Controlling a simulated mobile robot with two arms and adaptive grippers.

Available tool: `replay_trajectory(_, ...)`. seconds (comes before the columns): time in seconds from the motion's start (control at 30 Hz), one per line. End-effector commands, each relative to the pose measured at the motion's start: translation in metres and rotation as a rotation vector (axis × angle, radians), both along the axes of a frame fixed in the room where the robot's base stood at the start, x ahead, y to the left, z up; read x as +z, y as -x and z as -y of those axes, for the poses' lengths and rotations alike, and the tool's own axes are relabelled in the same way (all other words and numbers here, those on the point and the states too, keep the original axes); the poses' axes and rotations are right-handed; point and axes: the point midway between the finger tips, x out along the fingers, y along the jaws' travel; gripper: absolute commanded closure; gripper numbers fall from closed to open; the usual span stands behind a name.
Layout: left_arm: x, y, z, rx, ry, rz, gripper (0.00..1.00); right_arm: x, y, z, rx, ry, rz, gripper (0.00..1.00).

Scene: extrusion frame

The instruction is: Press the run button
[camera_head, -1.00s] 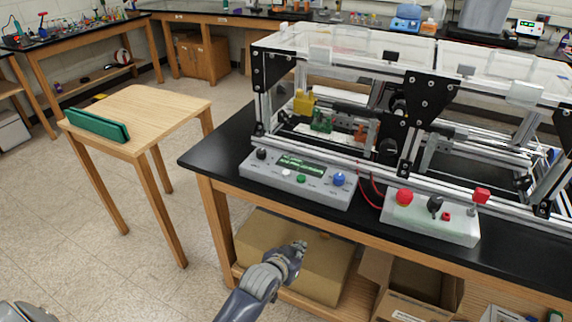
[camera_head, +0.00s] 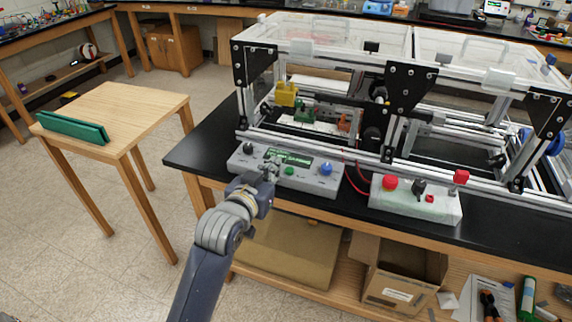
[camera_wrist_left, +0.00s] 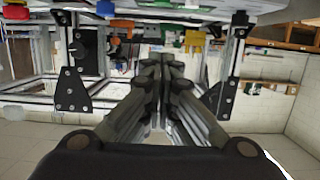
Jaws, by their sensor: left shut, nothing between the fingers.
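A grey control box (camera_head: 310,181) lies on the front edge of the black bench top. It has a small display, a black knob (camera_head: 248,148), a green button (camera_head: 289,170) and a blue knob (camera_head: 327,168). The labels are too small to read. My left gripper (camera_head: 272,166) is shut and empty, its tips over the box just left of the green button; it hides the white button there. I cannot tell whether it touches. In the left wrist view, the shut fingers (camera_wrist_left: 163,60) point towards the box along the top edge, with the blue knob (camera_wrist_left: 105,8).
A second box (camera_head: 410,203) with red buttons and a black knob sits to the right. The aluminium frame (camera_head: 350,160) with clear panels rises behind both. Cardboard boxes (camera_head: 397,275) stand on the shelf below. A wooden table (camera_head: 125,108) with a green holder is at left.

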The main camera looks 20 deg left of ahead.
Motion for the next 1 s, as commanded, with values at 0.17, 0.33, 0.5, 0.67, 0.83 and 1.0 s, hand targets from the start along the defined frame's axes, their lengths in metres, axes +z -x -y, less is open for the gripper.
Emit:
replay_trajectory(0.17, -0.002, -0.014, 0.001, 0.000, 0.000, 0.000, 1.00, 0.004, 0.000, 0.001, 0.000, 0.001, 0.000, 0.60)
replay_trajectory(0.33, -0.008, -0.039, 0.002, 0.000, 0.001, 0.000, 1.00, 0.008, 0.000, 0.001, 0.000, 0.001, 0.000, 0.60)
replay_trajectory(0.5, -0.014, -0.064, 0.002, 0.000, 0.001, -0.001, 1.00, 0.013, 0.000, 0.001, 0.000, 0.001, 0.000, 0.60)
replay_trajectory(0.67, -0.020, -0.086, 0.003, 0.000, 0.000, -0.001, 1.00, 0.017, 0.000, 0.001, 0.000, 0.001, 0.000, 0.60)
replay_trajectory(0.83, -0.039, -0.096, 0.003, 0.000, 0.000, -0.006, 1.00, 0.021, 0.000, 0.001, 0.000, 0.001, 0.000, 0.60)
replay_trajectory(1.0, -0.057, -0.096, 0.003, -0.001, -0.001, -0.002, 1.00, 0.024, 0.000, 0.001, 0.000, 0.001, 0.000, 0.60)
